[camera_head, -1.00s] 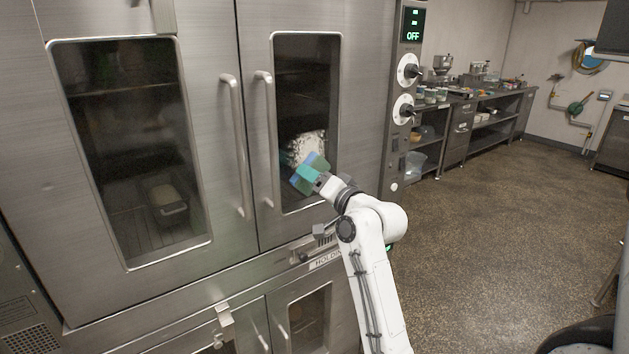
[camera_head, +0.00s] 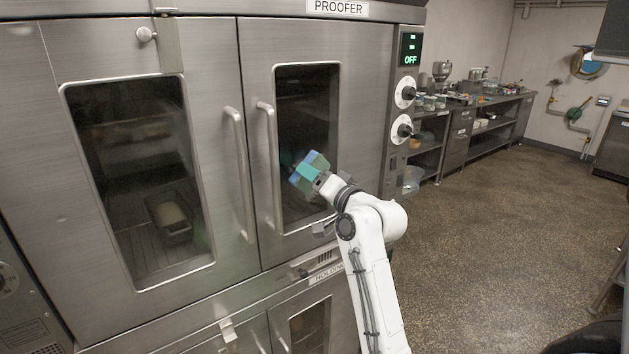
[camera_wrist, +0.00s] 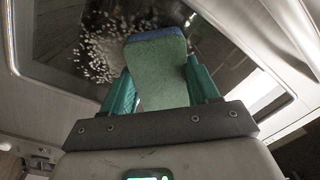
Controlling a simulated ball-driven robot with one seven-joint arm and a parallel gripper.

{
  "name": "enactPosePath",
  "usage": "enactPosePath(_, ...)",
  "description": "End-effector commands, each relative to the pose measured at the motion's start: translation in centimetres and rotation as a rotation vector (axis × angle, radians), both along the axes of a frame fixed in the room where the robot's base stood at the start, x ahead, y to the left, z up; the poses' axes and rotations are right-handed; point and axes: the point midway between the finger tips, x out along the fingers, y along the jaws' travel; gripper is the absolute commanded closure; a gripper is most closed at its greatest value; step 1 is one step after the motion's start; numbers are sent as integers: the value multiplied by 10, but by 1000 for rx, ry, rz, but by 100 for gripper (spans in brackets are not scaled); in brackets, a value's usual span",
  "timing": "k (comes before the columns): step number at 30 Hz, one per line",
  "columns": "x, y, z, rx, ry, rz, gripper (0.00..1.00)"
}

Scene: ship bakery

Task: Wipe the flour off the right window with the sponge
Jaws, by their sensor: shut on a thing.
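The right window (camera_head: 305,115) is a dark glass pane in the proofer's right door. My gripper (camera_head: 309,178) is in front of its lower middle, shut on a sponge (camera_head: 316,160). In the wrist view the sponge (camera_wrist: 160,75) is a green block with a blue far edge, held between the teal fingers of my gripper (camera_wrist: 162,88). White flour specks (camera_wrist: 98,55) show on the glass to the left of the sponge there. In the head view I make out no flour; the sponge and gripper cover part of the pane. Contact between sponge and glass is unclear.
Vertical handles (camera_head: 268,165) stand out from the doors, one just left of the right window. The left window (camera_head: 140,180) shows a loaf tin inside. A control panel (camera_head: 405,100) is right of the door. The floor (camera_head: 480,230) at right is open.

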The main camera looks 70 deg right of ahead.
Motion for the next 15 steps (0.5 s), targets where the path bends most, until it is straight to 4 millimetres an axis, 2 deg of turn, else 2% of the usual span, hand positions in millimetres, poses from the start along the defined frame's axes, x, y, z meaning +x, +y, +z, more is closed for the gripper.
enactPosePath(1,1,1,8,-3,-4,2,64)
enactPosePath(7,0,0,11,-1,-2,0,64)
enactPosePath(15,0,0,32,0,0,0,64)
